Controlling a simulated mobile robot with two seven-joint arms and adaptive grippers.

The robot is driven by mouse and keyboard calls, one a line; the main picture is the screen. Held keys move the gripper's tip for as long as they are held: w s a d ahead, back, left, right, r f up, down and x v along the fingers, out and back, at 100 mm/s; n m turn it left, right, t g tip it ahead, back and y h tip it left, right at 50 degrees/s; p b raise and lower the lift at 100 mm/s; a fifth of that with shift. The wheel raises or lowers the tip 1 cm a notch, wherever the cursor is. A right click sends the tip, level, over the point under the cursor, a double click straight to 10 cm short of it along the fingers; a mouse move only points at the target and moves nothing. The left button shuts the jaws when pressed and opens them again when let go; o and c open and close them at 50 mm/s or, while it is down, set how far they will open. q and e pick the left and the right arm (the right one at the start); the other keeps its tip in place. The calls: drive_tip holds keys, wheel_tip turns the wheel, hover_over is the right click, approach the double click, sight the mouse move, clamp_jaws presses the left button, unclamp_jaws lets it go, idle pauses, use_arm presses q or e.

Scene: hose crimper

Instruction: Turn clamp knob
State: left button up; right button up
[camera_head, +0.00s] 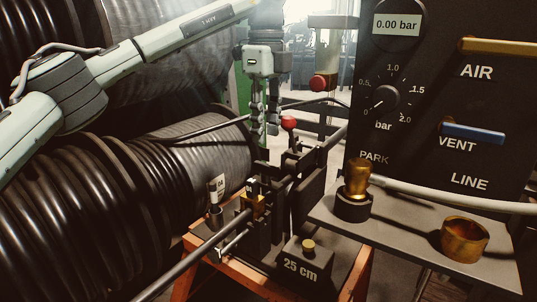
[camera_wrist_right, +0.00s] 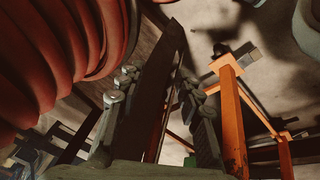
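A round red knob (camera_head: 288,122) sits on top of the dark clamp fixture (camera_head: 290,185) in the middle of the head view. My left gripper (camera_head: 265,130) points down just left of this knob, apart from it in the picture. Its two fingers show a narrow gap with nothing clearly between them. A small brass knob (camera_head: 308,246) stands on the block marked 25 cm. No label tells which knob is the clamp knob.
The panel (camera_head: 450,110) at the right carries a gauge dial and AIR and VENT levers. Its shelf (camera_head: 400,235) holds a brass fitting (camera_head: 357,178) and a brass ring (camera_head: 465,238). Another red knob (camera_head: 320,83) hangs behind. Large black hose coils (camera_head: 70,220) crowd the left.

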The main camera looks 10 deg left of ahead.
sight(266, 164)
use_arm(q)
wheel_tip(266, 164, down, 7)
drive_tip(key=shift+s+f, duration=0.15)
drive_tip(key=shift+f, duration=0.05)
idle(0.3)
clamp_jaws()
